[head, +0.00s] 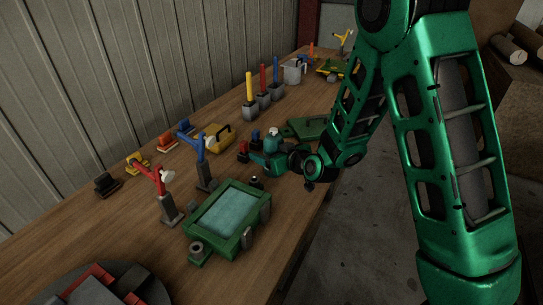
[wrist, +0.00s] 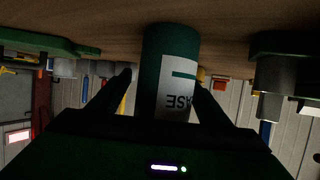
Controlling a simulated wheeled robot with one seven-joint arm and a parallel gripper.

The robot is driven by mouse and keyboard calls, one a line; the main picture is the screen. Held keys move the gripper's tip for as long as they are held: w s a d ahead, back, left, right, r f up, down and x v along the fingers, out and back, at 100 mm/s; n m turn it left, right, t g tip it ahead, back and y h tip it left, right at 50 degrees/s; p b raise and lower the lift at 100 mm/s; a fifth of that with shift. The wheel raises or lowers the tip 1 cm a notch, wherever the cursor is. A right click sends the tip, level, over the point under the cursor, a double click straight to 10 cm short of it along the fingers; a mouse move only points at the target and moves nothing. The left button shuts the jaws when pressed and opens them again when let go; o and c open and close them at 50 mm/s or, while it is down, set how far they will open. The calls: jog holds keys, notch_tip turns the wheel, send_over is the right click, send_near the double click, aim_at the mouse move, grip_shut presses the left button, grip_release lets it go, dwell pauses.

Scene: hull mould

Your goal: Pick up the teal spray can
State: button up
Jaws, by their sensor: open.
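The teal spray can (head: 272,141), with a pale top, stands upright on the wooden workbench (head: 110,235). In the wrist view, which is upside down, the can (wrist: 160,45) is a dark teal cylinder with a white label. My gripper (head: 262,161) is low over the bench at the can. It also shows in the wrist view (wrist: 161,82), its jaws open, one finger on either side of the can. I cannot tell whether either finger touches it. The can's lower part is partly hidden by my gripper in the head view.
A green tray (head: 228,217) stands in front of the can, and a flat green piece (head: 305,128) lies behind it. Small red and blue items (head: 249,146) are close on its left. A blue lamp-like tool (head: 202,155) and a yellow box (head: 219,138) stand farther left.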

jog(key=shift+a, duration=0.25)
jog(key=c, duration=1.4)
jog(key=shift+c, duration=0.4)
jog(key=shift+r, duration=0.2)
